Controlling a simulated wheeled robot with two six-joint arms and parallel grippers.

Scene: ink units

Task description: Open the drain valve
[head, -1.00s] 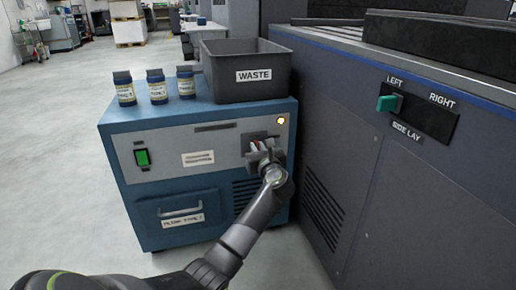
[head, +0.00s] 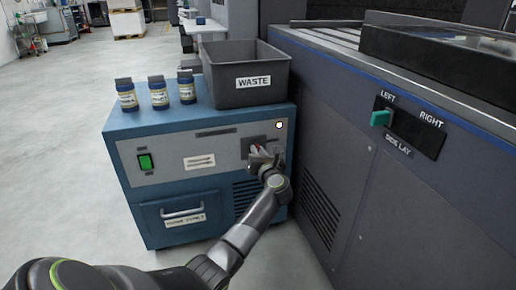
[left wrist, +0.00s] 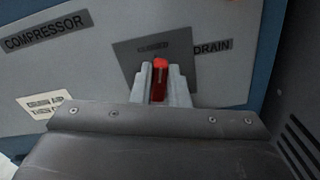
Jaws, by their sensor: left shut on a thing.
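The drain valve's red handle (left wrist: 160,80) is between the two fingers of my left gripper (left wrist: 160,88) in the left wrist view. The gripper is shut on it. The handle stands in front of a dark plate (left wrist: 128,52) with lettering that looks like CLOSED, beside a DRAIN label (left wrist: 213,46). In the head view my left gripper (head: 262,158) is at the front of the blue compressor cabinet (head: 170,120), at its upper right. It hides most of the handle there. My right gripper is not in view.
A grey WASTE bin (head: 245,95) and several small bottles (head: 158,93) stand on the cabinet. A green switch (head: 146,162) and a drawer (head: 180,220) are on its front. The dark machine (head: 340,150) stands close on the right. Open floor lies left.

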